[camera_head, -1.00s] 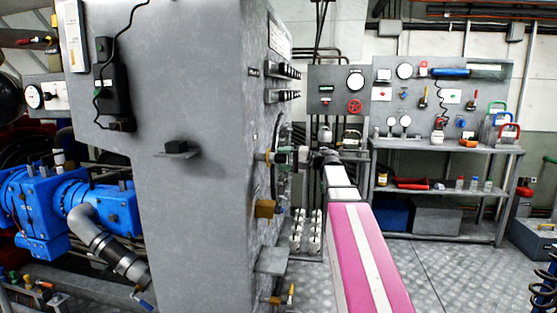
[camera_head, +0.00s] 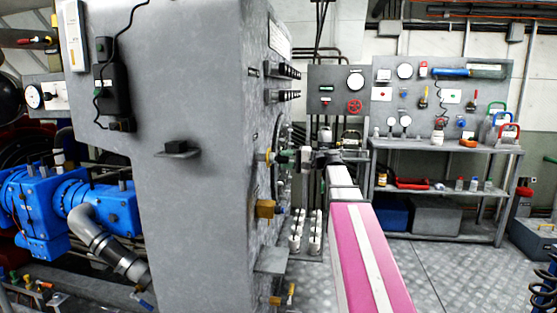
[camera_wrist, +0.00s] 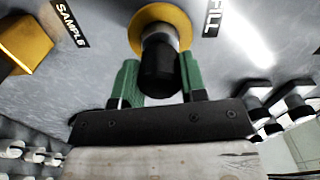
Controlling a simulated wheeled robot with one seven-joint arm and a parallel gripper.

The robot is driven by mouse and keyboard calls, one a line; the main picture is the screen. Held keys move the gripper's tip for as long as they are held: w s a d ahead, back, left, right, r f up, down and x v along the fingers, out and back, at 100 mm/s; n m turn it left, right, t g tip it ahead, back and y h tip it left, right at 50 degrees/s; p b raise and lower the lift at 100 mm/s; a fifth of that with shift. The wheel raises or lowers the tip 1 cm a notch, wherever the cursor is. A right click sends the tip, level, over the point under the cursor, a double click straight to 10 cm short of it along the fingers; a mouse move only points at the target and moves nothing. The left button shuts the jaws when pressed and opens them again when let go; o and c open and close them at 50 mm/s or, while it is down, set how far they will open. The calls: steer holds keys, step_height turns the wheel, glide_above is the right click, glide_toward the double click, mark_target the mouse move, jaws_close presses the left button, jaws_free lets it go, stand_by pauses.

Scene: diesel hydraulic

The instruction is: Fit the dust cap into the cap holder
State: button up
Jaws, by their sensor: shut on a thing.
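My gripper (camera_wrist: 158,82) has green fingers, shut on the sides of a black cylindrical cap, the dust cap (camera_wrist: 160,68). The cap is in line with a silver neck and a yellow ring (camera_wrist: 148,14) on the grey panel, beside a FILL label. I cannot tell whether the cap touches the neck or is apart from it. In the head view my gripper (camera_head: 286,156) is at the right-hand face of the grey cabinet, by the yellow ring (camera_head: 264,158); the cap is too small to make out there. I cannot identify the cap holder for certain.
A yellow block (camera_wrist: 25,45) by a SAMPLE label juts from the panel; it also shows below my gripper in the head view (camera_head: 265,209). A ledge with a black block (camera_head: 178,149) sits on the cabinet front. A shelf ledge (camera_head: 271,261) juts out lower.

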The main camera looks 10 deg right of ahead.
steer(key=shift+v, duration=1.4)
steer(key=shift+v, duration=1.9)
